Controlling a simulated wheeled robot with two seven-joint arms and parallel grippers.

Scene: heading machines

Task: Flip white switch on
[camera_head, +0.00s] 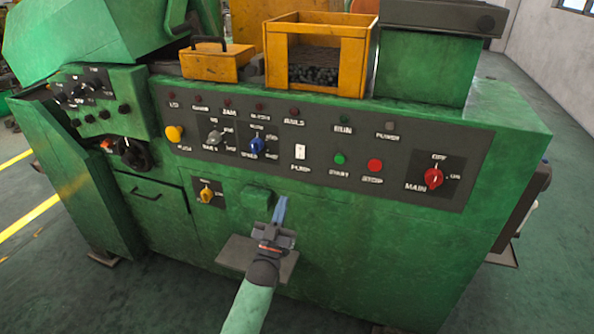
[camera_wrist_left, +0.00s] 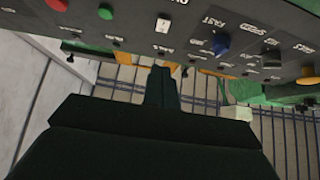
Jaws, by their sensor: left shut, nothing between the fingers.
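The white switch (camera_head: 300,152) is a small upright rocker above the PUMP label on the dark panel of the green machine. It also shows in the left wrist view (camera_wrist_left: 163,24), near the top. My left gripper (camera_head: 281,203) is shut and empty, with its fingers pointing up toward the panel. In the head view it is below and slightly left of the switch, apart from it. In the left wrist view the shut fingertips (camera_wrist_left: 161,72) appear just below the switch, with a gap between. I cannot tell the switch's position. My right gripper is not in view.
A blue knob (camera_head: 257,146) is left of the switch. Green (camera_head: 339,158) and red (camera_head: 375,165) buttons and a red main knob (camera_head: 433,178) are to its right.

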